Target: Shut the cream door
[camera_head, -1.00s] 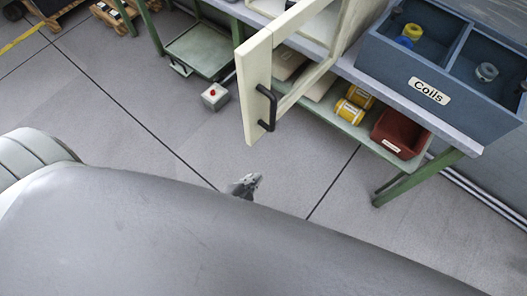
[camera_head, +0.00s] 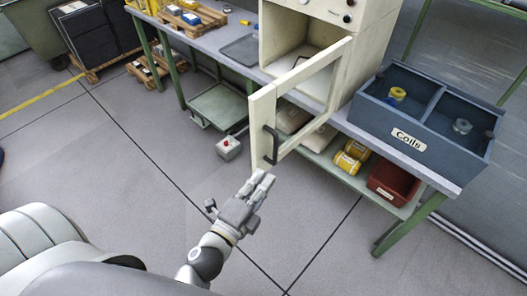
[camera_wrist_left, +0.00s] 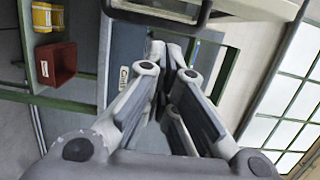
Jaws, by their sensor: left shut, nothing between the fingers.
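The cream door (camera_head: 300,95) belongs to a cream cabinet (camera_head: 362,40) on the workbench and stands wide open, swung out past the bench's front edge. It has a framed opening and a black handle (camera_head: 271,145) near its free edge. My left gripper (camera_head: 262,184) is just below the door's lower free corner in the head view, shut and empty; I cannot tell if it touches the door. In the left wrist view its fingers (camera_wrist_left: 172,60) point away, with a dark bar and pale frame across the top. My right gripper is not in view.
A blue bin labelled Coils (camera_head: 425,120) stands on the bench right of the cabinet. Yellow cans (camera_head: 350,158) and a red bin (camera_head: 393,186) sit on the lower shelf. A small grey box with a red button (camera_head: 228,148) is left of the door. The floor in front is clear.

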